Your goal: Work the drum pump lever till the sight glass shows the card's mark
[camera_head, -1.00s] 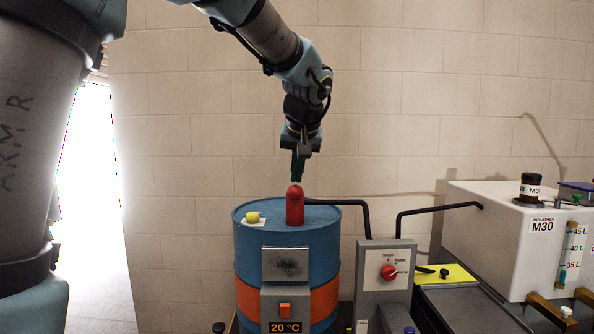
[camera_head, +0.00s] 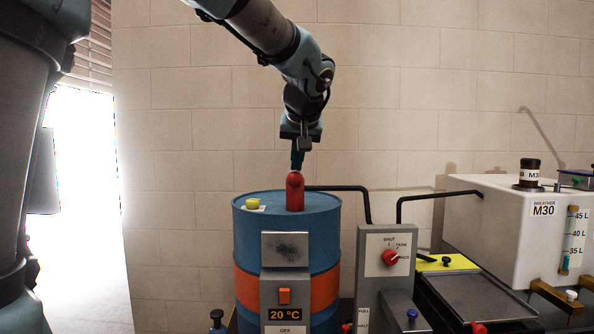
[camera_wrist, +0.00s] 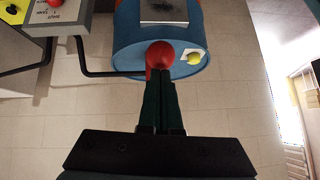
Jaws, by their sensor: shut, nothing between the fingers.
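A blue drum (camera_head: 250,232) with an orange band stands at the centre. On its top is an upright red rounded piece (camera_head: 295,195), which seems to be the pump with its lever seen end-on. My gripper (camera_head: 297,167) points down with its fingers shut and empty, its tips right at the top of the red piece. In the wrist view the fingertips (camera_wrist: 161,78) meet a red ball (camera_wrist: 160,54); contact cannot be told. The sight glass (camera_head: 566,262) is on the white tank, with teal low in it, near or below 35 L. I cannot make out a card with a mark.
A grey valve box (camera_head: 388,275) with a red knob (camera_head: 390,257) stands right of the drum, with black pipes beside it. The white M30 tank (camera_head: 490,225) is at right. A yellow cap (camera_head: 253,202) lies on the drum top. A block wall stands behind.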

